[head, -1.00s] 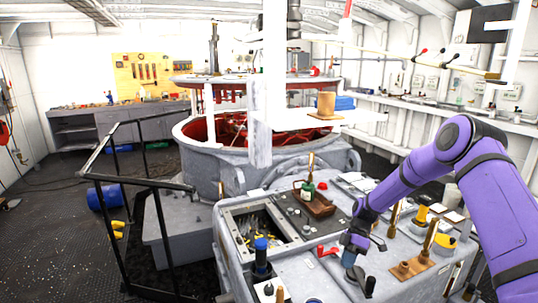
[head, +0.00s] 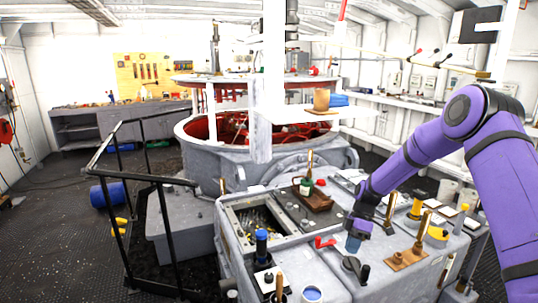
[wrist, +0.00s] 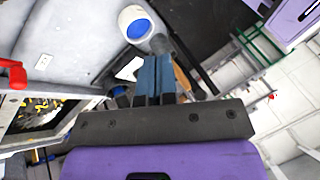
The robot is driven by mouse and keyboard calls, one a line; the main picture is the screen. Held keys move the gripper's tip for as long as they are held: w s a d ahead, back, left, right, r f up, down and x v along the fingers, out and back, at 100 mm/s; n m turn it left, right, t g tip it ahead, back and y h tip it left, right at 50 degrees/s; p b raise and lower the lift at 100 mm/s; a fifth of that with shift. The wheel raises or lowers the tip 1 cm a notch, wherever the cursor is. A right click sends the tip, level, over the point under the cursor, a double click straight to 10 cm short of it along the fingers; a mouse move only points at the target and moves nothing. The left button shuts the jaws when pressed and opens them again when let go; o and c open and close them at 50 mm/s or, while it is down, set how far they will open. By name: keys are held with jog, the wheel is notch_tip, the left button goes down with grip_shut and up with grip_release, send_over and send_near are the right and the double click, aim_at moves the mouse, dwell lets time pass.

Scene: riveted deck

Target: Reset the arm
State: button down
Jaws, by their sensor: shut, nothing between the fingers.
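My gripper (head: 353,244) is at the end of my purple arm, over the right part of the grey console top (head: 310,262). Its blue fingers are together with nothing between them, as the wrist view (wrist: 155,78) shows. The fingertips are close above the console in the head view; I cannot tell whether they touch it. The red lever (head: 324,242) is just left of the gripper, and a dark handle (head: 355,268) is just below it in the picture.
A brass-coloured post on a plate (head: 405,258) and a yellow item (head: 437,237) stand right of the gripper. A tray with a bottle (head: 312,196) is behind it. An open bay (head: 258,222) is at left. A black railing (head: 160,180) stands further left.

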jog(key=s+d+r+m+t+h, duration=0.15)
jog(key=s+r+m, duration=0.4)
jog(key=r, duration=0.85)
jog(key=s+r+m+t+h, duration=0.25)
jog(key=s+r, duration=0.55)
jog(key=r, duration=0.6)
jog(key=s+d+r+m+t, duration=0.1)
jog(key=s+r+m+t, duration=0.2)
jog(key=s, duration=0.9)
jog(key=s+d+r+m+t, duration=0.1)
jog(key=s+r+m+t, duration=0.2)
jog(key=s, duration=0.9)
notch_tip(320, 180, up, 3)
jog(key=m, duration=0.3)
jog(key=shift+s+m, duration=0.3)
jog(key=shift+s, duration=0.05)
